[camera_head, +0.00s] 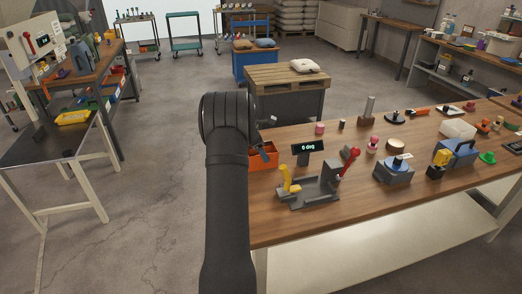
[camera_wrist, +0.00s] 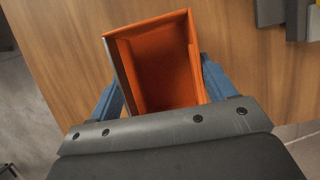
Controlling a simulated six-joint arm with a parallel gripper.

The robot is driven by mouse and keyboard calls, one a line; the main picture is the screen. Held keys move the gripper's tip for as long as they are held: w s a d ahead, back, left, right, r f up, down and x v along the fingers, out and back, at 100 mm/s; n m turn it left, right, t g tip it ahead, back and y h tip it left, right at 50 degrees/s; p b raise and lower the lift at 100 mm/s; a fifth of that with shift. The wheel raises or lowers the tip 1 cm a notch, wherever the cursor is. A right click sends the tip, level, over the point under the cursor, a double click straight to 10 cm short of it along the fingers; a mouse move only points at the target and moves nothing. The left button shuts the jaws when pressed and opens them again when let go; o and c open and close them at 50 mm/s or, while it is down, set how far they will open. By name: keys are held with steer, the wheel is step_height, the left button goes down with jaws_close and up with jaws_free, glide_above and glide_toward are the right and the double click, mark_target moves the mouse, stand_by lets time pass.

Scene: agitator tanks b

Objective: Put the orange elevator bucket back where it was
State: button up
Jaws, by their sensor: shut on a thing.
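The orange elevator bucket (camera_wrist: 160,66) is between the blue fingers of my gripper (camera_wrist: 165,85) in the wrist view. Its open side faces the camera and its inside looks empty. My gripper is shut on it, with one finger along each side. In the head view, the orange bucket (camera_head: 264,158) shows at the left end of the wooden workbench (camera_head: 290,226), partly hidden behind my dark arm. Whether the bucket touches the bench top cannot be told.
A grey fixture (camera_head: 310,192) with a yellow lever, a red lever and a "0 deg" display (camera_head: 308,147) stands right of the bucket. A blue-topped grey block (camera_head: 393,170) and several small parts stand further right. A pallet (camera_head: 287,78) is behind the bench.

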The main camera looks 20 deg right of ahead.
steer(key=o, duration=1.2)
steer(key=shift+f, duration=0.1)
steer(key=v, duration=1.2)
